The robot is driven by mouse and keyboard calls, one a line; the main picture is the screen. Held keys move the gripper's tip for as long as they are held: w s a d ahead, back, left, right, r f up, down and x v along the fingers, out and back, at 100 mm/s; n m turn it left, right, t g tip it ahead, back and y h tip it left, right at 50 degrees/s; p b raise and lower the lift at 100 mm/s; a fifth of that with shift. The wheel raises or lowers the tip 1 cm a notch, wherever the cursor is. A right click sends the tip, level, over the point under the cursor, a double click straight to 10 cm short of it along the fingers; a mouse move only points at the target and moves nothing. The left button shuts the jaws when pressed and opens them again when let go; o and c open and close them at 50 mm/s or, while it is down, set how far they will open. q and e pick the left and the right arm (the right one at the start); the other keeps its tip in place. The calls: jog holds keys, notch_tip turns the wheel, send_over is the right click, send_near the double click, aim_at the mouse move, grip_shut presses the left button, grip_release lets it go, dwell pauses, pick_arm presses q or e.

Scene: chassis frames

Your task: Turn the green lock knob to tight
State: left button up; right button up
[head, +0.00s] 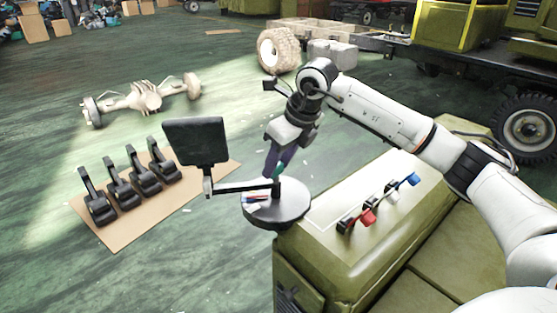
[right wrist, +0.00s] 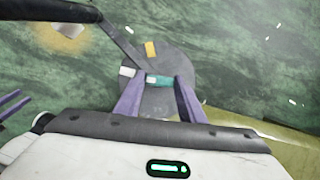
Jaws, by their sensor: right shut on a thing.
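The green lock knob (head: 278,171) stands on a round dark base (head: 288,210), by the black arm that carries a black rectangular panel (head: 196,140). My right gripper (head: 275,164) points down with its purple fingers shut on the knob. In the right wrist view the teal-green knob (right wrist: 158,80) shows between the fingertips (right wrist: 158,88), over the grey disc (right wrist: 185,62). Small white and yellow labels lie on the disc, too small to read. Purple finger-like pieces (right wrist: 12,104) at the left edge of that view may be my left gripper; the head view does not show it.
An olive vehicle body (head: 330,265) with red, white and blue handled parts (head: 382,203) stands right of the base. Several black pedal-like parts (head: 130,177) lie on cardboard at left. An axle (head: 145,97) and wheel (head: 278,50) are farther back. Open floor surrounds them.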

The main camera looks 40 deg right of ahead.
jog(key=shift+m+h, duration=0.3)
jog(key=shift+m, duration=0.5)
jog(key=o, duration=1)
jog(key=shift+o, duration=0.2)
jog(key=v, duration=1)
jog(key=shift+s, duration=0.2)
jog(key=shift+r, duration=0.1)
